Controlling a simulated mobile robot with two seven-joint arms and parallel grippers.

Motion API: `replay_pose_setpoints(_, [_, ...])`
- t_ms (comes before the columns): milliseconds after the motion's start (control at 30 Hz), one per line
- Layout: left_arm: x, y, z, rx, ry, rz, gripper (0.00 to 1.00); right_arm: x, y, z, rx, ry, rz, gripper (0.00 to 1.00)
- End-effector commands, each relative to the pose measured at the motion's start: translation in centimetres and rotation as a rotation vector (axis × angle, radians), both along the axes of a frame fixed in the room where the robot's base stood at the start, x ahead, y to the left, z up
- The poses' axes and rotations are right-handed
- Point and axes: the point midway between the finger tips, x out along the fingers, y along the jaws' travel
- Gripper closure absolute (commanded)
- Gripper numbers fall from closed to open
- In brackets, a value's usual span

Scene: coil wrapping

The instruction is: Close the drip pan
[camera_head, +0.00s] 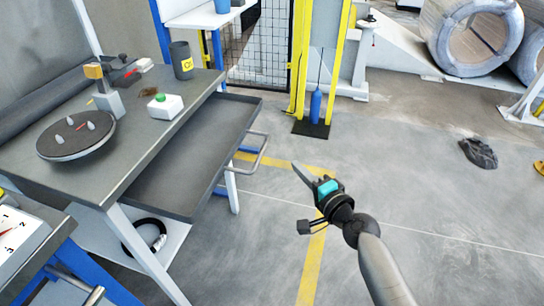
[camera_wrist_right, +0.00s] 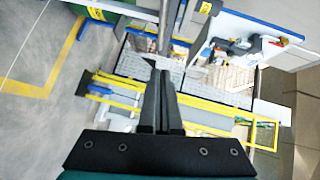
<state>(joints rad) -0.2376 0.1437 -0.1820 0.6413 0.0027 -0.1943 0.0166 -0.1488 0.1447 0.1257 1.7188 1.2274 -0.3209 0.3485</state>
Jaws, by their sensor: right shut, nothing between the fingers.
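The drip pan (camera_head: 195,150) is a long dark grey shallow tray below the workbench top. It is pulled out toward the right of the bench, with its inside showing. A metal bar handle (camera_head: 256,152) sticks out from its right side. My right gripper (camera_head: 296,166) is shut and empty, to the right of the handle and apart from it, its fingers pointing up and left. Its closed fingers also show in the right wrist view (camera_wrist_right: 161,75). My left gripper is not in view.
The workbench top (camera_head: 130,150) carries a round turntable (camera_head: 76,136), a dark cup (camera_head: 181,60) and a white box with a green button (camera_head: 165,106). A yellow frame (camera_head: 301,60) stands behind. The floor around my right arm is clear.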

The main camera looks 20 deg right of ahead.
Motion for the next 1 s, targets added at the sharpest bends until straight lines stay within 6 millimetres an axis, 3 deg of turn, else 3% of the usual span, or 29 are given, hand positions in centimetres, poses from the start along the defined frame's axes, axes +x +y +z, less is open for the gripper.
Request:
replay_pose_setpoints(233, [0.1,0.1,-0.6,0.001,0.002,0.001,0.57,3.9,0.8,-0.6,0.0,-0.002,0.0,1.0])
replay_pose_setpoints(433, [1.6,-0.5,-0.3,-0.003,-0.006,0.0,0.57,6.6,1.7,-1.1,0.003,0.0,0.003,1.0])
replay_pose_setpoints(700, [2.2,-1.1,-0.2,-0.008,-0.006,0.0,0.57,8.1,4.2,-1.6,0.0,0.0,0.002,1.0])
replay_pose_setpoints(1000, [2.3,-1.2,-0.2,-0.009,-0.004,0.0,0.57,8.2,4.5,-1.7,-0.001,0.001,0.001,1.0])
